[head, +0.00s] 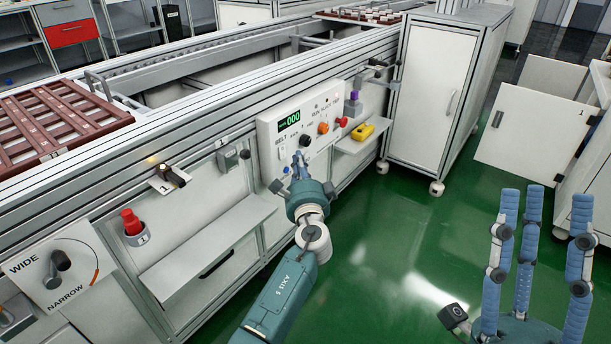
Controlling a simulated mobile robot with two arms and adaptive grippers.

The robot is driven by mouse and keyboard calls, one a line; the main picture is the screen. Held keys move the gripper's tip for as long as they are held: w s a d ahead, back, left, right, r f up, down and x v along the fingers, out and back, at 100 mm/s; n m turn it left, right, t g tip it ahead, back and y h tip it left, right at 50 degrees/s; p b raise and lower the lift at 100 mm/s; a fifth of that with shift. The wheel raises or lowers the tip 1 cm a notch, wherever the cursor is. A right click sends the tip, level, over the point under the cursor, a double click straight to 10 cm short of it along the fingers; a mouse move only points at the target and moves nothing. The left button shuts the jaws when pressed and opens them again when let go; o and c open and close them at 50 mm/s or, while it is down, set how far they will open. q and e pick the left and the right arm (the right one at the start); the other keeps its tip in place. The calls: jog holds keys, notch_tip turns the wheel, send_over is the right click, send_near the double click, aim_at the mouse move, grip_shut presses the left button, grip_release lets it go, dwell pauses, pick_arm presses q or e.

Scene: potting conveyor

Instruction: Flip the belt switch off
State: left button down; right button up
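The white control panel (266,133) is on the side of the conveyor, with a green display (288,121) reading 000. Below the display are small labels; one seems to read BELT. A pale switch-like part (282,153) sits under that label; its position is too small to tell. My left gripper (299,158) is at the lower part of the panel, pointing at it, just right of that part. Its fingers look close together and hide part of the panel; contact cannot be told. My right gripper (530,245) is at the lower right, fingers spread, empty.
An orange knob (323,128) and red button (341,122) are on the panel's right. A yellow device (363,132) lies on a small shelf. A red emergency button (131,222) and WIDE/NARROW dial (60,262) are at left. A white cabinet (425,95) stands right; green floor is open.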

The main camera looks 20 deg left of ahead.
pick_arm(q)
jog(key=p+v, duration=0.1)
jog(key=v, duration=0.7)
jog(key=shift+r+p, duration=0.4)
jog(key=shift+r, duration=0.3)
pick_arm(e)
jog(key=w+f+g+h, duration=0.2)
jog(key=w+f+g, duration=0.3)
jog(key=w+f, duration=0.2)
jog(key=shift+w+a+f, duration=0.15)
jog(key=shift+w+a, duration=0.2)
jog(key=shift+a, duration=0.1)
pick_arm(q)
jog(key=shift+d+f, duration=0.1)
